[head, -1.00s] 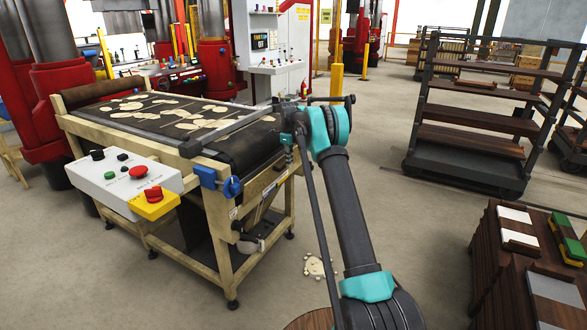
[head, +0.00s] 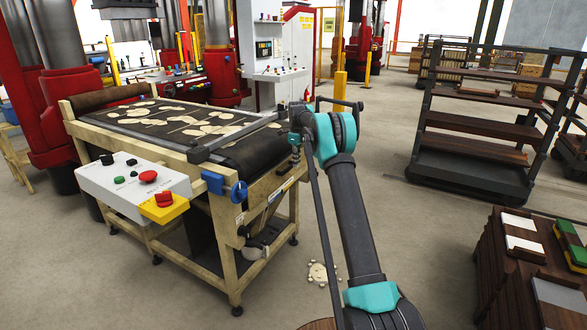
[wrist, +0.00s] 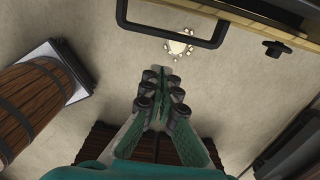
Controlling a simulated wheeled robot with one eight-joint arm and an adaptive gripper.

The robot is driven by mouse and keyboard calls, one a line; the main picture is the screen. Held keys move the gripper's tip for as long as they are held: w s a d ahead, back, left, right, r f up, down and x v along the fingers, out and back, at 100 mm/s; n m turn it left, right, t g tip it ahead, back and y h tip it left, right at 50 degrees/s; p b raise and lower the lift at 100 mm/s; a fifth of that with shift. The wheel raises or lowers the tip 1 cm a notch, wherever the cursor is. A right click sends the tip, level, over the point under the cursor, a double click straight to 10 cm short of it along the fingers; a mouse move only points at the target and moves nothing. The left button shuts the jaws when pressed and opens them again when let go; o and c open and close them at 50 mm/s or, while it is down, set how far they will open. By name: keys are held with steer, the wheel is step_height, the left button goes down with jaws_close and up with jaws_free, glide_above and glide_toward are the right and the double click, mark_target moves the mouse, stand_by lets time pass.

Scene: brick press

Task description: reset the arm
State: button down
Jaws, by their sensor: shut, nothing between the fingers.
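My gripper (wrist: 162,72) shows in the wrist view with its two green fingers together at the tips, shut and empty. It points down over the concrete floor. In the head view my arm is raised beside the right end of the conveyor table, and the gripper's fingers cannot be made out there. The conveyor table (head: 240,262) has a dark belt (head: 262,150) with pale flat scraps on it.
A control box (head: 135,187) with buttons is on the table's near side. A pale spill (head: 318,272) lies on the floor; it also shows in the wrist view (wrist: 178,47). A barrel (wrist: 32,100) stands left in the wrist view. Shelf racks (head: 470,165) and a board-topped brown stack (head: 500,265) are at right.

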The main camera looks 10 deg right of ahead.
step_height(320, 180, up, 7)
steer(key=w+a, duration=0.1)
steer(key=a, duration=0.1)
steer(key=s+d+r+n+t, duration=0.15)
steer(key=s+n, duration=0.45)
steer(key=s, duration=0.6)
steer(key=s+d+r+n+t, duration=0.1)
steer(key=s+d+r+n, duration=0.15)
steer(key=s+n, duration=0.7)
steer(key=s+d+f+n, duration=0.1)
steer(key=s+f+n, duration=0.2)
steer(key=s, duration=0.9)
steer(key=s+f+n+t, duration=0.1)
steer(key=s+f+n, duration=0.2)
steer(key=s, duration=1)
steer(key=s+d+f+n, duration=0.1)
steer(key=s+f+n, duration=0.2)
steer(key=s+f, duration=0.5)
steer(key=s, duration=0.5)
steer(key=shift+d+f+n, duration=0.3)
steer(key=shift+d+n, duration=0.05)
steer(key=c, duration=2.3)
jaws_free()
steer(key=shift+t, duration=0.25)
